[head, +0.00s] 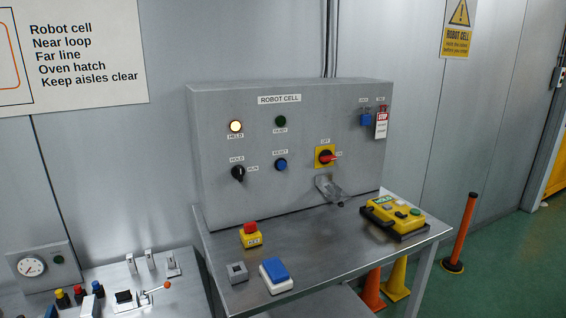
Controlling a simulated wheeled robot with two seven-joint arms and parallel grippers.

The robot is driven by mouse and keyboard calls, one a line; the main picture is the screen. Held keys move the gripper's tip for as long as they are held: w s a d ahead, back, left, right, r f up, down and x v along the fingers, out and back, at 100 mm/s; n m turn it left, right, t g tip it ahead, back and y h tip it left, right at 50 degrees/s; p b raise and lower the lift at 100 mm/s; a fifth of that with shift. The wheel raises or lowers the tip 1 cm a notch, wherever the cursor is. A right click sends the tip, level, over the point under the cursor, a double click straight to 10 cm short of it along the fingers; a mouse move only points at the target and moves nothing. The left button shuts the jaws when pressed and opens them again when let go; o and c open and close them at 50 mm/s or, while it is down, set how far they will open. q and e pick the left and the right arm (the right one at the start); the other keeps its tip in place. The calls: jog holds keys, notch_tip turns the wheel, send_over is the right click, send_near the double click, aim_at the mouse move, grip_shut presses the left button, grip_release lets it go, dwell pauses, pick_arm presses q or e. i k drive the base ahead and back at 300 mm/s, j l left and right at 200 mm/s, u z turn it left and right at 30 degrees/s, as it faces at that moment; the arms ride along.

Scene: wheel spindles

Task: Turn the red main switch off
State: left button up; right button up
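The red main switch (327,157) is a rotary handle on a yellow plate, on the right half of the grey "ROBOT CELL" panel (215,170). The label above the plate appears to read "OFF". Neither of my grippers is in view, and nothing touches the switch.
A grey metal bracket (329,190) sits below the switch. A black hold/run knob (238,173) and blue reset button (281,164) are to its left. A yellow pendant (392,215) lies on the steel bench (330,243).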

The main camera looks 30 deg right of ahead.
aim_at(327, 157)
jog(key=z, duration=1.4)
